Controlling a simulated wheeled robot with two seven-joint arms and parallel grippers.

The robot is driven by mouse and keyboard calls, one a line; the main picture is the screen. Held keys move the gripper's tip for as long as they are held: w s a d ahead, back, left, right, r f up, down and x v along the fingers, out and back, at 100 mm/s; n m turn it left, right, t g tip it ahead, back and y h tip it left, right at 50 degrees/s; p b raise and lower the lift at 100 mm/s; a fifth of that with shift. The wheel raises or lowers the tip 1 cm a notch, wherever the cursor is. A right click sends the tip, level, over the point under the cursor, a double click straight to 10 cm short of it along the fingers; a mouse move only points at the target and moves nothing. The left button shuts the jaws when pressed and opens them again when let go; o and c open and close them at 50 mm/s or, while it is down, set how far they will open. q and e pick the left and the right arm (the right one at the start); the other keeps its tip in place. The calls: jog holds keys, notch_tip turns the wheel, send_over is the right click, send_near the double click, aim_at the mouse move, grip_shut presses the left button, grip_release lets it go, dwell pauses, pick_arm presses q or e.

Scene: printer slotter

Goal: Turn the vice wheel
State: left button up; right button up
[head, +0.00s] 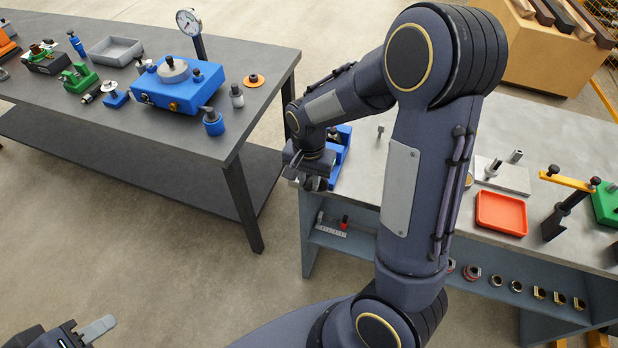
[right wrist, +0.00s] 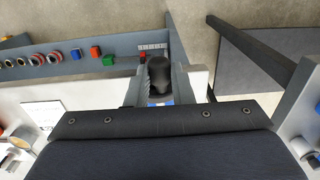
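The blue vice (head: 341,148) stands at the left end of the right-hand bench and is partly hidden behind my right gripper. My right gripper (head: 317,180) points down at its front, over the bench's edge. In the right wrist view, a dark rounded part that looks like the vice wheel (right wrist: 159,76) sits between the two fingers. The fingers flank it closely on both sides and appear shut on it. A bit of blue shows just below it. My left gripper (head: 92,331) is at the bottom left, away from both benches, with only part of it in view.
The dark left bench (head: 245,115) holds a blue fixture (head: 180,87), a dial gauge (head: 189,22) and small tools. On the right bench are a red tray (head: 501,213) and a yellow-armed clamp (head: 566,195). Its lower shelf holds several rings. An open floor gap separates the benches.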

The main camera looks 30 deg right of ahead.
grip_shut()
jog(key=shift+w+a+r+g+h+p, duration=0.1)
jog(key=shift+w+a+g+h+p, duration=0.15)
jog(key=shift+g+h+p, duration=0.3)
jog(key=shift+w+a+f+g+h+p, duration=0.25)
jog(key=shift+g+h+p, duration=0.2)
jog(key=shift+g, duration=0.2)
jog(key=o, duration=0.5)
grip_release()
jog(key=b+v, duration=0.1)
jog(key=v, duration=0.6)
jog(key=shift+r, duration=0.4)
